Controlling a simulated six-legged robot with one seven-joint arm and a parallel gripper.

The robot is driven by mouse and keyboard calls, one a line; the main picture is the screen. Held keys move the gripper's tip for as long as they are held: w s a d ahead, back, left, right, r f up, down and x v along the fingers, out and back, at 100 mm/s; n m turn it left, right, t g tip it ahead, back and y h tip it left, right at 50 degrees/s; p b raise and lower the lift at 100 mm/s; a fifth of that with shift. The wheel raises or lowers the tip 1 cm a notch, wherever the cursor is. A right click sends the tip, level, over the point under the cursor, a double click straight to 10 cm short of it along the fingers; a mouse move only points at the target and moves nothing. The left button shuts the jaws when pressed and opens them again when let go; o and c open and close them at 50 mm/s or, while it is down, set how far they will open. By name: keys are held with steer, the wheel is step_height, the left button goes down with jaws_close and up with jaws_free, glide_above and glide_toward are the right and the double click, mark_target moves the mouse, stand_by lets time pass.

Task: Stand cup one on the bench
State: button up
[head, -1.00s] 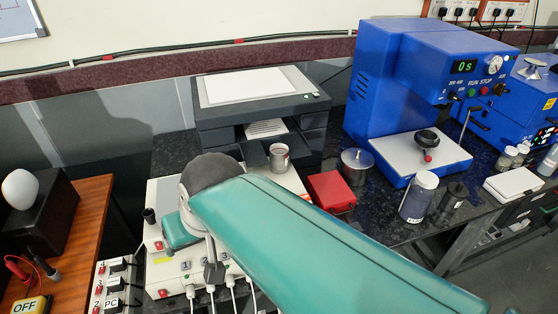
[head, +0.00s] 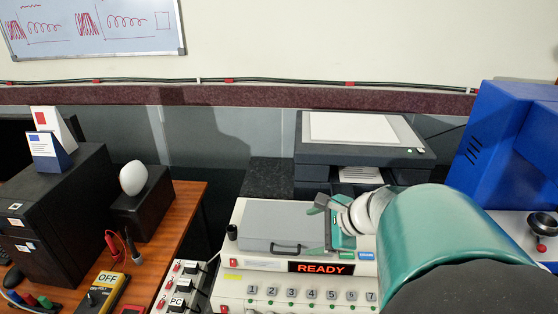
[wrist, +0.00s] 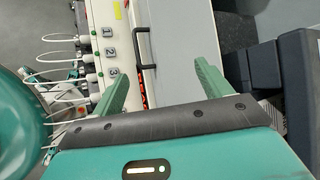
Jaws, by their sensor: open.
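No cup can be made out in either current view; my arm covers much of the right side of the head view. My gripper (head: 322,226) is over the grey lid (head: 275,222) of the white numbered tester, and it also shows in the wrist view (wrist: 160,68). Its green fingers are spread apart with nothing held between them. The grey lid and its black handle (wrist: 143,45) lie beyond the fingers in the wrist view. A bare part of the dark speckled bench (head: 268,178) shows left of the printer.
The white tester (head: 262,285) reads READY. A dark printer (head: 355,152) stands behind my gripper. A blue machine (head: 510,150) is at right. A wooden table (head: 185,205) with a multimeter (head: 103,292) is at left. White cables (wrist: 60,55) plug into the tester.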

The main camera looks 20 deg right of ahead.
steer(key=s+d+m+t+h, duration=0.3)
steer(key=d+m, duration=0.5)
steer(key=d, duration=0.3)
steer(key=s+d+m+t+h, duration=0.3)
steer(key=d+m, duration=0.5)
steer(key=d, duration=0.4)
steer(key=x, duration=0.9)
steer(key=f+x, duration=0.1)
steer(key=x, duration=0.3)
steer(key=shift+w+a+f, duration=0.15)
steer(key=shift+a, duration=0.1)
steer(key=c, duration=1.3)
steer(key=shift+o, duration=0.2)
step_height(320, 180, up, 10)
